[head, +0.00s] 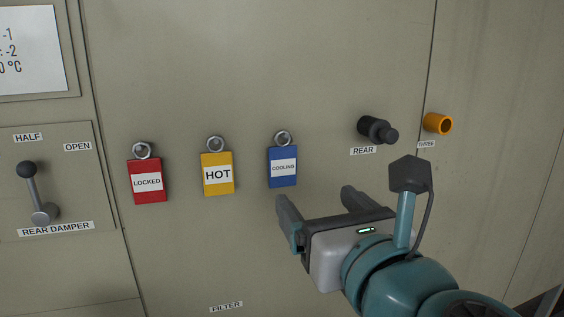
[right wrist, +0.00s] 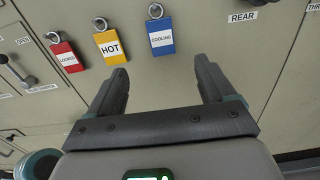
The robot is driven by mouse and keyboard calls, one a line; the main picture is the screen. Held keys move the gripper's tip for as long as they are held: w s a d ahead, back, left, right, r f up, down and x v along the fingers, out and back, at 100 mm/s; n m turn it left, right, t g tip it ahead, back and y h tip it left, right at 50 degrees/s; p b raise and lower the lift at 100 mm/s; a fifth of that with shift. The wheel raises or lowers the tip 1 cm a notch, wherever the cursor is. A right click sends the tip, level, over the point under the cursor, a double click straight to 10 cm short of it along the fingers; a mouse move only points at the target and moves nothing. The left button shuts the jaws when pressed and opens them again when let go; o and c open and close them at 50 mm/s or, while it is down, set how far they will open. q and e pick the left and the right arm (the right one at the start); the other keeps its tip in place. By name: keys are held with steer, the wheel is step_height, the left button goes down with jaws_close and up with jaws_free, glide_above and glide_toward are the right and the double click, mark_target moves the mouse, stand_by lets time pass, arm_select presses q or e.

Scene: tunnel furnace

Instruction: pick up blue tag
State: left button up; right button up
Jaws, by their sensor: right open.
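The blue tag (head: 282,168), with a white label reading COOLING, hangs from a metal ring on the panel, right of the yellow HOT tag (head: 217,174) and the red LOCKED tag (head: 148,182). In the right wrist view the blue tag (right wrist: 161,40) is beyond the fingertips, between their lines. My right gripper (head: 317,203) is open and empty, below and a little right of the blue tag, apart from it. It also shows in the right wrist view (right wrist: 160,75). My left gripper is not in view.
A black REAR knob (head: 376,130) and an orange socket (head: 438,123) stick out of the panel at upper right. The rear damper lever (head: 35,193) is at the left. The panel below the tags is clear apart from a FILTER label (head: 226,306).

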glide_toward(283, 166)
steer(key=x, duration=0.3)
steer(key=shift+w+a+r+p, duration=0.15)
steer(key=shift+w+p, duration=0.2)
steer(key=shift+w+a+r+p, duration=0.15)
steer(key=shift+w+p, duration=0.15)
steer(key=shift+w, duration=0.1)
steer(key=x, duration=0.3)
steer(key=p+x, duration=0.1)
steer(key=shift+w+f, duration=0.25)
steer(key=shift+f, duration=0.05)
steer(key=shift+s+d+r, duration=0.1)
steer(key=shift+s+d, duration=0.05)
steer(key=shift+s, duration=0.15)
steer(key=c, duration=0.4)
steer(key=shift+w, duration=0.2)
steer(key=c, duration=0.7)
steer(key=shift+s, duration=0.1)
